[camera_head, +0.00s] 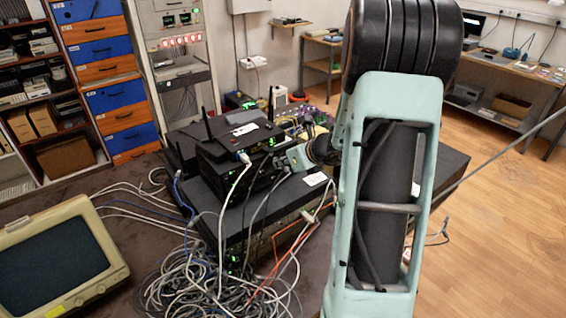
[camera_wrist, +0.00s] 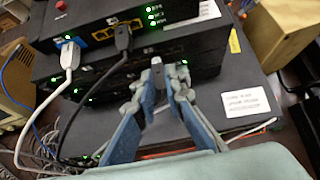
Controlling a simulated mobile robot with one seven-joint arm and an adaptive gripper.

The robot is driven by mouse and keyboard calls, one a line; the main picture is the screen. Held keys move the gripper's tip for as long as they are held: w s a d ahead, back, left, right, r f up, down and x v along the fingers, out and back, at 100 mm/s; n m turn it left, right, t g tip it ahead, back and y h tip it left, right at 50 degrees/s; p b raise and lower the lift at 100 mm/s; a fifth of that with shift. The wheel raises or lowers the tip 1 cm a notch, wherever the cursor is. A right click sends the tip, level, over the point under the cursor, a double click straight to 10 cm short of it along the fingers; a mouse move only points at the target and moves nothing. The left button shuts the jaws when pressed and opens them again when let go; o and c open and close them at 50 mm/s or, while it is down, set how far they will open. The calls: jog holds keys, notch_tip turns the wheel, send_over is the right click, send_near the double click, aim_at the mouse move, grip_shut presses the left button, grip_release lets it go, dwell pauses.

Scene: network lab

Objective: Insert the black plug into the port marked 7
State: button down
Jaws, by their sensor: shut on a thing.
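My gripper (camera_wrist: 166,78) is shut on a small dark thing (camera_wrist: 159,82) that looks like the black plug; the fingers hide most of it. The fingertips are in front of the stacked black network devices, below and right of the upper device's port row. In the head view my gripper (camera_head: 290,160) is at the right front of the stack (camera_head: 235,150), partly hidden by my arm. The port marked 7 cannot be made out; the port labels are too small to read.
A white plug (camera_wrist: 70,53) and another black plug (camera_wrist: 122,38) with a black cable sit in the upper device's ports. A white label (camera_wrist: 246,103) is on the lower box. Tangled cables (camera_head: 215,285) lie in front. An old monitor (camera_head: 55,258) stands at left.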

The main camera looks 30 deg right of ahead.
jog(key=shift+w+a, duration=0.15)
jog(key=shift+w, duration=0.6)
dwell(1.1)
jog(key=c, duration=1.9)
grip_release()
jog(key=v, duration=1.2)
